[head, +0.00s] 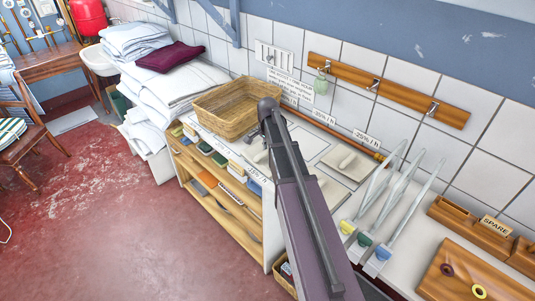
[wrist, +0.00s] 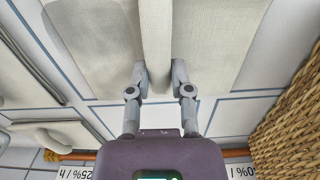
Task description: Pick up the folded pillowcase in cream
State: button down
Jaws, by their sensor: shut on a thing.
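A cream folded cloth (wrist: 95,45), which looks like the pillowcase, fills the upper part of the wrist view, with a raised strip (wrist: 156,30) along its middle. My gripper (wrist: 160,76) is shut on this strip, one finger on each side. I cannot tell whether the cloth is clear of the counter. Another cream folded piece with a raised ridge (head: 346,161) lies on the counter right of my arm; one also shows at the left of the wrist view (wrist: 45,134).
A wicker basket (head: 228,108) stands on the counter left of my arm, close by in the wrist view (wrist: 292,130). Clear upright plates (head: 385,200) stand to the right. A tiled wall with a hook rail (head: 385,88) is behind. White linen stacks (head: 175,90) are further left.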

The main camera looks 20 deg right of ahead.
notch_tip(320, 180, up, 10)
jog(key=p, duration=1)
dwell(1.9)
